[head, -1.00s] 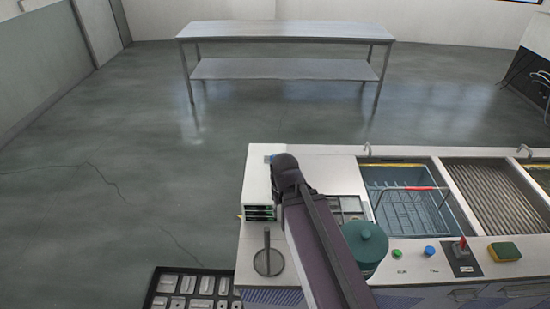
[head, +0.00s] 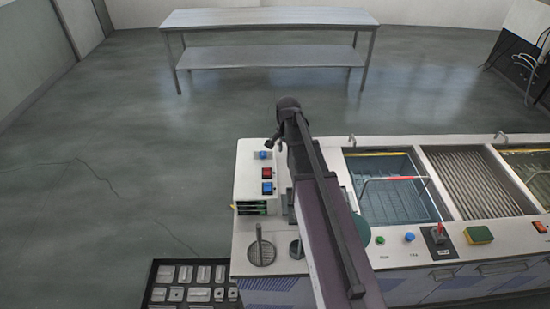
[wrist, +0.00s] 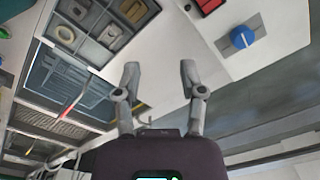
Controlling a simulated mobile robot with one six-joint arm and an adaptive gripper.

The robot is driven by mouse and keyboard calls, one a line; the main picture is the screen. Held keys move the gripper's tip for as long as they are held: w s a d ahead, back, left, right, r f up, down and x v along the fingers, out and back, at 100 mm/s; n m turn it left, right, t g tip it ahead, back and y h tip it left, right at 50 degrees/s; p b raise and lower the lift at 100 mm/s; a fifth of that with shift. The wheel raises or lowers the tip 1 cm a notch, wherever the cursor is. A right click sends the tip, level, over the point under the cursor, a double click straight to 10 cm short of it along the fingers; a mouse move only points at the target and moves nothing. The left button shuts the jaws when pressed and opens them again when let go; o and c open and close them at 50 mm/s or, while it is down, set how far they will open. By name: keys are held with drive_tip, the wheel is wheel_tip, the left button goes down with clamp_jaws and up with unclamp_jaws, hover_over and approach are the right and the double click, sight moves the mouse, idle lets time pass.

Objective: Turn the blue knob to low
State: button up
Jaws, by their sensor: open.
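A blue knob (wrist: 242,37) with a pale pointer line sits on a white panel near its corner in the wrist view. Any labels around it are too small to read. In the head view a blue knob (head: 263,155) shows at the far end of the white control box's top (head: 250,172), and another blue control (head: 267,187) sits nearer. My gripper (wrist: 160,72) is open and empty, its two fingers apart. It is to the left of the knob in the wrist view and not touching it. In the head view my arm hides most of the gripper.
A red switch (head: 267,173) sits between the two blue controls. The tank with a wire basket (head: 390,195) is to the right, with a green button (head: 380,240), blue button (head: 409,237) and sponge (head: 479,235) in front. A round-based stand (head: 262,252) is near the box.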

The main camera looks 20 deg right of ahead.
drive_tip(key=w+d+r+m+p, duration=0.1)
drive_tip(key=w+d+r+m, duration=0.1)
drive_tip(key=w+d+m, duration=0.2)
drive_tip(key=shift+w+d+r+p, duration=0.35)
drive_tip(key=shift+w+d, duration=0.2)
drive_tip(key=shift+w, duration=0.2)
drive_tip(key=shift+o, duration=0.4)
